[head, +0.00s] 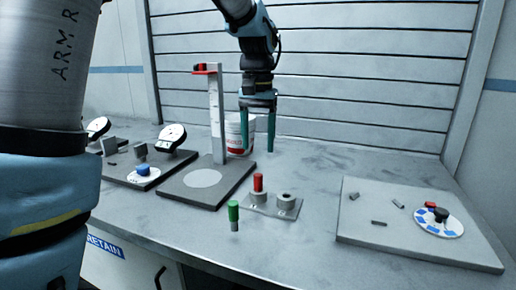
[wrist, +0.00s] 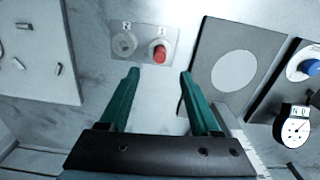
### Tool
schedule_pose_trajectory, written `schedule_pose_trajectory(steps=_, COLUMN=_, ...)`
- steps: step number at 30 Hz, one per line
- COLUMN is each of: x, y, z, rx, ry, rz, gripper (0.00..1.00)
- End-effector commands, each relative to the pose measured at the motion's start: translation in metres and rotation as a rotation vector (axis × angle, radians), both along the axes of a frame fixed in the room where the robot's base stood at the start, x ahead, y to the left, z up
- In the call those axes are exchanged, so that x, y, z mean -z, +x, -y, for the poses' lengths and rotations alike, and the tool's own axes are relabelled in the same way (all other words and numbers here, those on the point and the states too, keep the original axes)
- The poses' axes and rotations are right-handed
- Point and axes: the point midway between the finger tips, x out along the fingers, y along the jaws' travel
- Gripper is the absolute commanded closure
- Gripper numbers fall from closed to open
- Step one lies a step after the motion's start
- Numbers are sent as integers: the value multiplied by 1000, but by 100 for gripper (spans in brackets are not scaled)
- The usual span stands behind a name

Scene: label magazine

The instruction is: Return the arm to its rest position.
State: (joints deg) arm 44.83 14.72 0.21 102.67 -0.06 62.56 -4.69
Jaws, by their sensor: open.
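My gripper (head: 257,148) hangs pointing down above the back middle of the table in the head view. Its two teal fingers are spread apart with nothing between them. In the wrist view the open fingertips (wrist: 160,75) frame bare table, just short of a small grey holder (wrist: 143,42). My arm comes down from the top of the head view, and its upper part is out of frame.
A red-topped peg (head: 258,183) stands in one holder socket; the other socket (head: 286,199) is empty. A green-topped peg (head: 234,212) is upright near the front edge. A tall post (head: 217,120) and white tub (head: 234,135) stand close left of my gripper. A grey board (head: 365,233) lies right.

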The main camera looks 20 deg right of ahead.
Motion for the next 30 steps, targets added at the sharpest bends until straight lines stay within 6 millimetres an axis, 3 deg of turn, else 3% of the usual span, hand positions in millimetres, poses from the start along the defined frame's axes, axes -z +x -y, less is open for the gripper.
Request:
schedule_pose_trajectory(steps=11, x=0, y=0, z=0, rx=-1, ry=0, rz=0, gripper=36)
schedule_pose_trajectory(steps=14, x=5, y=4, z=-12, rx=-22, ry=-1, rz=1, gripper=36)
schedule_pose_trajectory(steps=17, x=19, y=15, z=-46, rx=-87, ry=-9, rz=9, gripper=36)
schedule_pose_trajectory(steps=22, x=61, y=23, z=-148, rx=-273, ry=-32, rz=42, gripper=36)
schedule_pose_trajectory(steps=27, x=99, y=0, z=-239, rx=-452, ry=-50, rz=86, gripper=36)
schedule_pose_trajectory(steps=30, x=114, y=-18, z=-273, rx=-528, ry=-54, rz=106, gripper=36)
